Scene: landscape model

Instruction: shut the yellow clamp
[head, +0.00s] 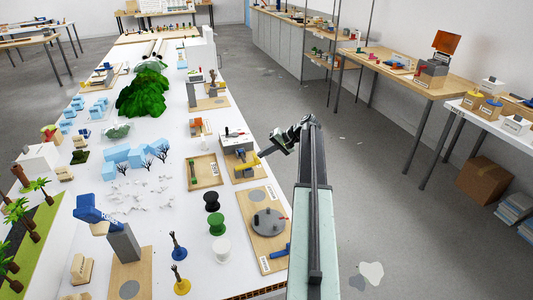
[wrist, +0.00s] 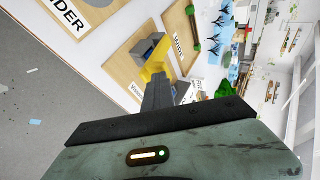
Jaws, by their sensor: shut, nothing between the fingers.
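The yellow clamp (head: 247,166) is on a wooden board at the right edge of the long white table, with a grey block beside it. In the wrist view its yellow arm (wrist: 156,62) reaches from the grey block (wrist: 146,46) toward my fingers. My gripper (head: 264,152) is shut and empty, at the clamp's right end in the head view. In the wrist view the fingers of my gripper (wrist: 157,84) overlap the yellow arm's near end. I cannot tell whether they touch it. My fingers hide part of the clamp.
A tray with a green bar (head: 193,172) lies left of the clamp. A board with a grey disc (head: 268,222) lies nearer, beside black, green and white spools (head: 217,223). Open floor (head: 370,190) is to the right of the table.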

